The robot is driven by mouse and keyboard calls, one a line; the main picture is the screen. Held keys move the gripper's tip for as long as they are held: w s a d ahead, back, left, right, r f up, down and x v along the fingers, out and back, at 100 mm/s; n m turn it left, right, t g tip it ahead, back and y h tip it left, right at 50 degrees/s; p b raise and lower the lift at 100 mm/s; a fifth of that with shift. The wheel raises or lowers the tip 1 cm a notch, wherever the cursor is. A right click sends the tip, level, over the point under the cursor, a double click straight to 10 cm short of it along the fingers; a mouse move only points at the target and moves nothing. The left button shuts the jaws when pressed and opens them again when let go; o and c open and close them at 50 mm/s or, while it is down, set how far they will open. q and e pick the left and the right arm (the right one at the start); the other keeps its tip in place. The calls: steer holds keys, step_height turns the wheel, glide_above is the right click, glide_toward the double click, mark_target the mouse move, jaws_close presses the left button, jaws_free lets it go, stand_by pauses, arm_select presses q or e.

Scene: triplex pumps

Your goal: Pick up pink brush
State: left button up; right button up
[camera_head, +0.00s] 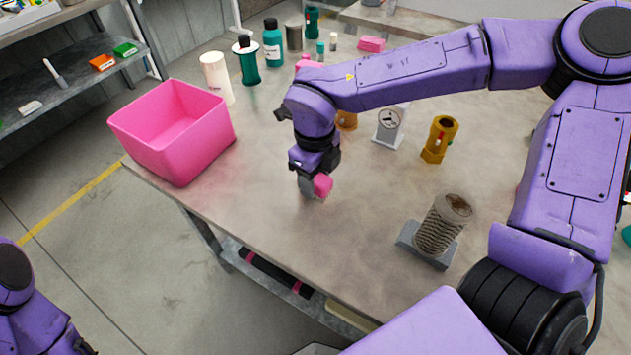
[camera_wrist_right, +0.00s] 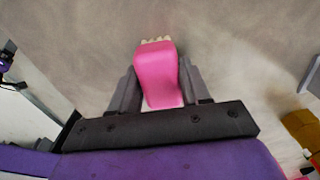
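The pink brush (camera_wrist_right: 158,75) sits between the two grey fingers of my right gripper (camera_wrist_right: 160,85) in the right wrist view, its pale bristles pointing away from the gripper. The fingers lie against both sides of it. In the head view my right gripper (camera_head: 312,187) points down low over the table near its front edge, and part of the pink brush (camera_head: 322,185) shows beside the fingers. I cannot tell whether the brush touches the table. Of my left arm only a part shows at the lower left; its gripper is out of view.
A pink bin (camera_head: 150,135) stands left on the table (camera_head: 290,235). A spring part on a grey base (camera_head: 428,246), a yellow part (camera_head: 440,138) and a gauge (camera_head: 388,125) stand to the right. Bottles (camera_head: 273,45) stand at the back. The table in front of the bin is clear.

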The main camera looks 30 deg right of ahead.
steer(key=shift+r, duration=0.1)
steer(key=shift+r, duration=0.25)
step_height(320, 180, up, 3)
steer(key=shift+f, duration=0.15)
steer(key=s+a+r, duration=0.7)
steer(key=s+r, duration=0.2)
steer(key=s, duration=0.3)
steer(key=shift+r+b, duration=0.3)
steer(key=shift+o, duration=0.6)
